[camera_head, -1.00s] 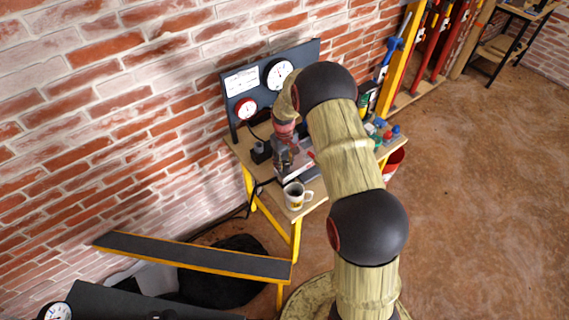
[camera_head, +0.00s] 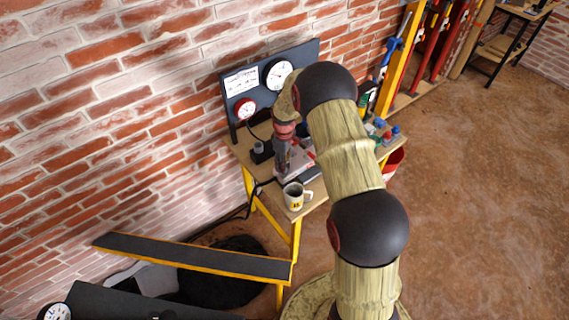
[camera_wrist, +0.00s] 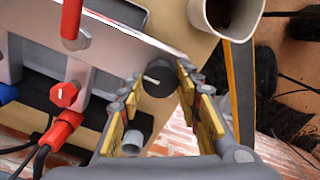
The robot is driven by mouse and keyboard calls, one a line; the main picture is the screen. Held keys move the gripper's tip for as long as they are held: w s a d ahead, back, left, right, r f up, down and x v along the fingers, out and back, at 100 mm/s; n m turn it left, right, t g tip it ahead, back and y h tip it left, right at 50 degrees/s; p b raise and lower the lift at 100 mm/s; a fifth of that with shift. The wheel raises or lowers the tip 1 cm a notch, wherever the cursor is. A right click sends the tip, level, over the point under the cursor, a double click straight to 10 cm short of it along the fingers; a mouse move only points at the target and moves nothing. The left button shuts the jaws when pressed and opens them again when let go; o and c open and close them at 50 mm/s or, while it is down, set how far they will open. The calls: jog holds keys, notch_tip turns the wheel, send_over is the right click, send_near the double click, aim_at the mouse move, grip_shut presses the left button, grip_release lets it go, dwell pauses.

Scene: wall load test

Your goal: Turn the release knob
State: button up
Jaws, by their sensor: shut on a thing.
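The release knob (camera_wrist: 158,81) is a round black knob with a white line on its face, seen in the wrist view beside the light metal plate of a device (camera_wrist: 120,45). My gripper (camera_wrist: 156,88) has its yellow-padded fingers on either side of the knob and is shut on it. In the head view my gripper (camera_head: 281,160) points down over the small bench (camera_head: 243,150). The knob is hidden there behind my gripper and arm.
A mug (camera_head: 296,196) stands at the bench's front edge, close to my gripper; it also shows in the wrist view (camera_wrist: 226,14). A dark gauge board (camera_head: 243,82) stands behind. Red plugs and cables (camera_wrist: 62,128) lie beside the device.

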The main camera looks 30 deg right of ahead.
dwell(0.3)
jog(key=o, duration=1.1)
jog(key=shift+o, duration=0.2)
notch_tip(320, 180, up, 12)
jog(key=shift+a, duration=0.1)
